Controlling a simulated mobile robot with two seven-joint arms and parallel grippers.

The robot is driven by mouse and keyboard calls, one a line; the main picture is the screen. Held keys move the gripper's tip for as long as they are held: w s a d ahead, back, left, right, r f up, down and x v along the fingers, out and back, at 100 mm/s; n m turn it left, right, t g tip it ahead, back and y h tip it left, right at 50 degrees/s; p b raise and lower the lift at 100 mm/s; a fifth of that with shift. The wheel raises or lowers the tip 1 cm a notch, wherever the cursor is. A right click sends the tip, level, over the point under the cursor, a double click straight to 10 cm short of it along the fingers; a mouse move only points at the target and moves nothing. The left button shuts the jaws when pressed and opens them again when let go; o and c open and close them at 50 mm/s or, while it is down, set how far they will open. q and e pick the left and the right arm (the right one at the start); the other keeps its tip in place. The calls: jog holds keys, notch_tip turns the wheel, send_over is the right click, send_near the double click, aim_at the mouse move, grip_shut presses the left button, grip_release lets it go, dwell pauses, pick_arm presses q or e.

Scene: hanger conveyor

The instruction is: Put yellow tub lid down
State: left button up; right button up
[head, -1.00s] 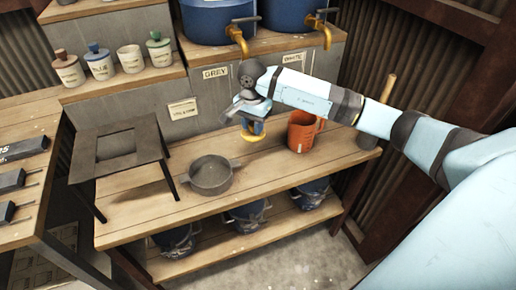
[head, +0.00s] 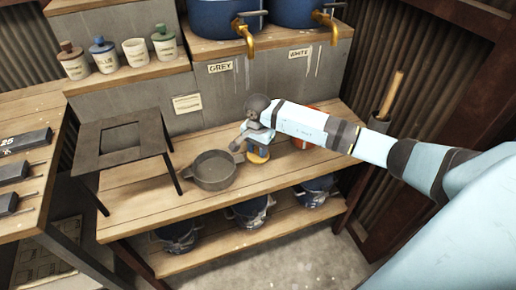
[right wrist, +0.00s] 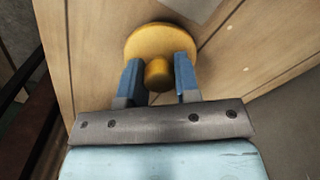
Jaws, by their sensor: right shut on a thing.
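The yellow tub lid (head: 258,157) is a round disc with a knob. It shows more clearly in the right wrist view (right wrist: 160,42), with its knob between the blue fingers. My right gripper (head: 255,143) is shut on the knob from above, and it also shows in the right wrist view (right wrist: 158,72). The lid is low over the wooden bench (head: 150,208), right of the grey pan; I cannot tell whether it touches the wood. My left gripper is in neither view.
The grey round pan (head: 214,170) stands close left of the lid. An orange jug (head: 303,142) is partly hidden behind my right arm. A dark metal stand (head: 118,140) is at left. Several blue tubs (head: 250,212) sit on the lower shelf. Bare bench lies in front of the lid.

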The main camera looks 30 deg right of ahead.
jog(key=shift+f, duration=0.1)
jog(key=shift+f, duration=0.15)
jog(key=o, duration=0.9)
